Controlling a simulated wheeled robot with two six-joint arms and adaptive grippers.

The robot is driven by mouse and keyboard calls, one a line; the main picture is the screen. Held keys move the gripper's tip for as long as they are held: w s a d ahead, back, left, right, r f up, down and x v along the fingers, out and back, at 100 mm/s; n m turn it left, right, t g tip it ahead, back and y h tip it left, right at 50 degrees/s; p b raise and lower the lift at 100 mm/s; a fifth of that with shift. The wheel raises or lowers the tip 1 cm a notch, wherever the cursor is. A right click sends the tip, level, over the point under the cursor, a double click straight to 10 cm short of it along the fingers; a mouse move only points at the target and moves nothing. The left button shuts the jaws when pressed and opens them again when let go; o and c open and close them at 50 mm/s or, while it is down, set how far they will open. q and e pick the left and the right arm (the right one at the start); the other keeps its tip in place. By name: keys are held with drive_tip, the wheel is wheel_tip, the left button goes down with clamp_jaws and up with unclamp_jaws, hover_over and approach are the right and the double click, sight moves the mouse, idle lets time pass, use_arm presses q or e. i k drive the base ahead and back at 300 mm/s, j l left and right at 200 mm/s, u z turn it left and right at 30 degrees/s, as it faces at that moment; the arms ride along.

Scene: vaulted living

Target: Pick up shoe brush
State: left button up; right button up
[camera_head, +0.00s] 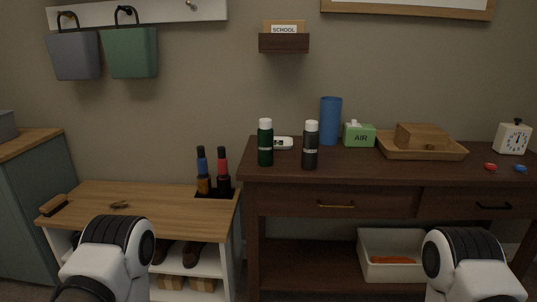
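A brush with a tan wooden back and dark bristles (53,205), which looks like the shoe brush, lies at the far left end of the low wooden bench (150,212). It lies near the bench's front left corner, with nothing on top of it. Parts of both my arms show at the bottom of the view, the left one in front of the bench and the right one in front of the dark table. Neither gripper shows in the view.
Two bottles (222,173) stand in a dark holder at the bench's right end. Shoes (192,254) sit below. A dark table (360,170) with bottles stands right; a grey-green cabinet (38,190) stands left. The bench middle is clear.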

sight(51, 207)
drive_tip(key=u, duration=1.5)
